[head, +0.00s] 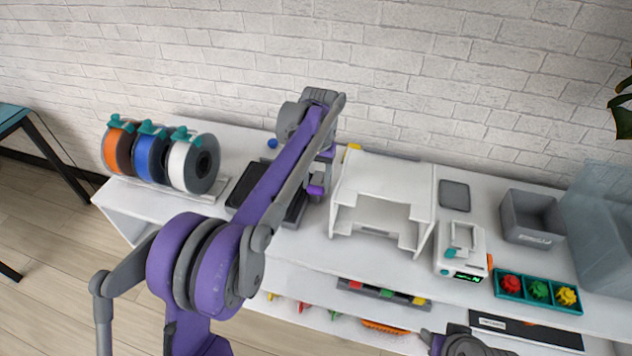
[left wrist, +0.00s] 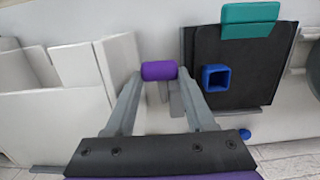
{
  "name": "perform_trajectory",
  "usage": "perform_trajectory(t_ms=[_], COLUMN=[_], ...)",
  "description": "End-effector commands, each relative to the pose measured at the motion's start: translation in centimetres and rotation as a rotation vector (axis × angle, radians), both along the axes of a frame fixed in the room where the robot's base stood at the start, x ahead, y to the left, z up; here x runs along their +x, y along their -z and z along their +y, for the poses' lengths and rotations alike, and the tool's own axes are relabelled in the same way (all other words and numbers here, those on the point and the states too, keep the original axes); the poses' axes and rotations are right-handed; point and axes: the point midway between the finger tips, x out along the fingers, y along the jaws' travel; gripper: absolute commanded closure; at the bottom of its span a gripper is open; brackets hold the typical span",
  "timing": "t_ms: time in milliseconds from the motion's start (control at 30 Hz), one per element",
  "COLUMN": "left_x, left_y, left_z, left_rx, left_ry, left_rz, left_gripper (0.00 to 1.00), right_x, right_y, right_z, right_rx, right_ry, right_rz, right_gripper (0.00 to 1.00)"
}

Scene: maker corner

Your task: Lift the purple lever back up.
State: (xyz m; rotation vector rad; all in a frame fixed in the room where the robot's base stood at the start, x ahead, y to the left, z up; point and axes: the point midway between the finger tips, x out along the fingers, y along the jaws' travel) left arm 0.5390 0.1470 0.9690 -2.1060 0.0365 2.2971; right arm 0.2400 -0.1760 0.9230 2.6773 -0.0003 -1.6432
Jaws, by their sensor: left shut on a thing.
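The purple lever (left wrist: 159,70) shows in the left wrist view as a short rounded bar between my fingertips. My left gripper (left wrist: 158,76) is shut on it, one finger at each end. In the head view my left arm reaches over the worktop and hides most of the lever's surroundings. A small purple piece (head: 316,190) shows just below the wrist there, probably the lever. In the left wrist view a grey part (left wrist: 176,100) lies behind the lever.
A white stand (head: 384,180) is close to the right of my left wrist. A dark panel (left wrist: 232,75) with a blue square piece (left wrist: 216,78) is on the other side. Several filament spools (head: 160,158) stand at left. A grey bin (head: 532,217) stands at right.

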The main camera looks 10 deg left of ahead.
Motion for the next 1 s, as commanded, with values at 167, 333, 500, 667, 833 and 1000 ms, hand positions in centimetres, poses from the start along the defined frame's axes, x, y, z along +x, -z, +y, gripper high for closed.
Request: perform_trajectory(t_ms=[167, 333, 500, 667, 833, 1000], left_x=[0.4, 0.4, 0.3, 0.3, 0.4, 0.7], left_y=[-0.2, -0.2, -0.2, -0.2, -1.4, -4.7], left_z=[0.0, 0.1, 0.0, 0.0, 0.0, 0.0], left_rx=[0.001, 0.001, 0.001, 0.0, 0.0, 0.0], left_ry=[0.0, 0.0, 0.0, 0.0, 0.0, 0.0], left_rz=[-0.014, -0.014, -0.011, -0.009, -0.009, -0.009], left_gripper=[1.0, 0.43, 0.32, 0.32, 0.32, 0.32], right_x=[0.0, 0.0, 0.0, 0.0, 0.1, 0.2], right_y=[-0.1, -0.1, -0.1, -0.1, -0.2, -0.7], right_z=[0.0, 0.0, 0.0, 0.0, 0.0, 0.0], right_rx=[0.0, 0.0, 0.0, 0.0, 0.0, 0.0], right_ry=[0.0, 0.0, 0.0, 0.0, 0.0, 0.0], right_rz=[0.0, -0.001, -0.001, 0.0, -0.001, -0.004], right_gripper=[0.5, 0.5, 0.5, 0.5, 0.5, 0.5])
